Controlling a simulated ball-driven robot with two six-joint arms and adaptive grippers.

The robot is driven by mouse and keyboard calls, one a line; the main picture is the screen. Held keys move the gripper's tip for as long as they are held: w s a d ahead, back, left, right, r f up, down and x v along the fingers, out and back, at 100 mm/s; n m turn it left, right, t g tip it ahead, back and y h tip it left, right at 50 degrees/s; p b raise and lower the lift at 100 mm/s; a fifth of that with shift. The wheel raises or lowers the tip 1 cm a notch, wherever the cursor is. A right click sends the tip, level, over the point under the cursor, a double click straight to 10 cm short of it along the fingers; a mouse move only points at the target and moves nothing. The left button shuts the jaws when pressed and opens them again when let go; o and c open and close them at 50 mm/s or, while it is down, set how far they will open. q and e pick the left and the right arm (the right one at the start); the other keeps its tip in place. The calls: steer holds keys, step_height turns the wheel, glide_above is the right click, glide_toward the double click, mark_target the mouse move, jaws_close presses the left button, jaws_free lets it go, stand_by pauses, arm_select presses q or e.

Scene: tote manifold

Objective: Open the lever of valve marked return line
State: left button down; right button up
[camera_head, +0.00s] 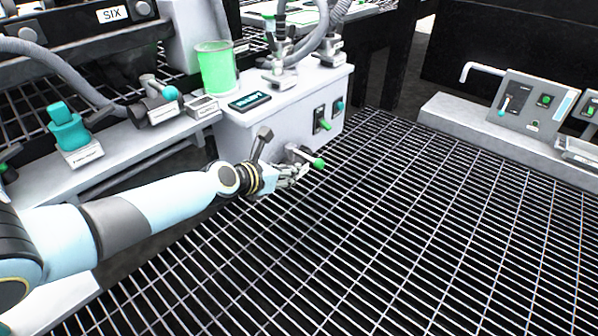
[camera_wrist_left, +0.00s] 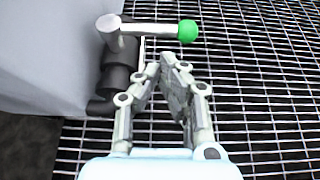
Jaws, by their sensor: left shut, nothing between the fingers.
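A valve with a silver lever (camera_wrist_left: 150,28) ending in a green ball knob (camera_wrist_left: 188,30) sticks out from the side of a light grey cabinet; its dark body (camera_wrist_left: 115,72) shows in the left wrist view. The green knob also shows in the head view (camera_head: 318,163). No return line marking can be read on it. My left gripper (camera_head: 298,171) is shut and empty. In the left wrist view its fingertips (camera_wrist_left: 172,62) are close together, just below the lever in the picture. I see no clear contact with the lever. My right gripper is not in view.
The grey cabinet (camera_head: 262,135) carries a green cup (camera_head: 216,68), a dark display (camera_head: 249,101) and hoses. A control panel (camera_head: 525,100) stands at right. The grated floor (camera_head: 400,220) is clear.

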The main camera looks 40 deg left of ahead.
mark_target(304, 156)
arm_select(q)
steer(key=shift+w+d+f+b, duration=0.1)
steer(key=shift+w+f+b, duration=0.1)
steer(key=shift+w, duration=0.65)
steer(key=shift+w+f+b, duration=0.1)
steer(key=shift+w+b, duration=0.1)
steer(key=shift+w, duration=0.6)
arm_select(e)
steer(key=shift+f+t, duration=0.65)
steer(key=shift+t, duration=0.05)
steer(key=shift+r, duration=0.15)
